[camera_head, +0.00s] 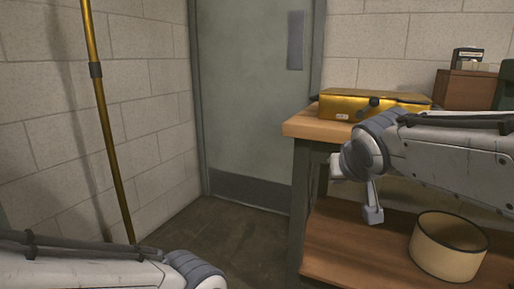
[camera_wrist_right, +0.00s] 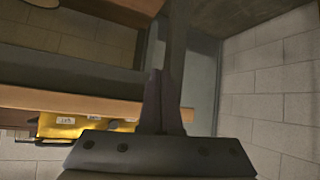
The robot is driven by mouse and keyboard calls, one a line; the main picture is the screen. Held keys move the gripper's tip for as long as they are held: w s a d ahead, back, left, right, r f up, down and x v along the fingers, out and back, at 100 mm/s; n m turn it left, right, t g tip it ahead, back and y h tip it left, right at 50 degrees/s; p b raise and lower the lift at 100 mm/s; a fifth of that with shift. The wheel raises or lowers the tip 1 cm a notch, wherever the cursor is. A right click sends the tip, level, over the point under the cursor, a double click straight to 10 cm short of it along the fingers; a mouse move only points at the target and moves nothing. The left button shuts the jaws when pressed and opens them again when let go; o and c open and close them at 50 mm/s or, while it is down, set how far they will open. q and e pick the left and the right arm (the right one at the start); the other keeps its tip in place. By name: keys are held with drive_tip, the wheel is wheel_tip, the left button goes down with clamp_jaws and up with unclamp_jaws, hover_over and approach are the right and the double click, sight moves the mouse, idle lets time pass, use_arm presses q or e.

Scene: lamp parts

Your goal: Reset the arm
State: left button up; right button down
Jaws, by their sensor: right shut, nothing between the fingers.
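My right arm comes in from the right in the head view. Its gripper (camera_head: 373,214) hangs in front of the workbench, beside the bench top's left end and above the lower shelf. In the right wrist view the two fingers (camera_wrist_right: 162,100) are together with nothing between them. My left arm shows at the bottom left of the head view, but its gripper is out of the frame.
A wooden workbench (camera_head: 302,127) holds a yellow case (camera_head: 350,104), also in the wrist view (camera_wrist_right: 85,127). A cream lampshade (camera_head: 447,252) stands on the lower shelf (camera_head: 340,245). A brass pole (camera_head: 105,120) stands at left. The floor (camera_head: 235,235) before the grey door (camera_head: 245,100) is clear.

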drive_tip(key=s+a+f+n+g+y+p, duration=0.2)
drive_tip(key=s+a+f+n+g+p, duration=0.5)
drive_tip(key=s+a, duration=0.5)
drive_tip(key=s+a+f+n+g+p, duration=0.15)
drive_tip(key=s+g+p, duration=0.25)
drive_tip(key=s, duration=1.1)
use_arm(q)
wheel_tip(320, 180, up, 48)
drive_tip(key=p, duration=3.5)
use_arm(e)
wheel_tip(320, 180, up, 35)
drive_tip(key=shift+w+d+m+t, duration=0.25)
drive_tip(key=shift+w+m+t, duration=0.05)
drive_tip(key=shift+m, duration=0.05)
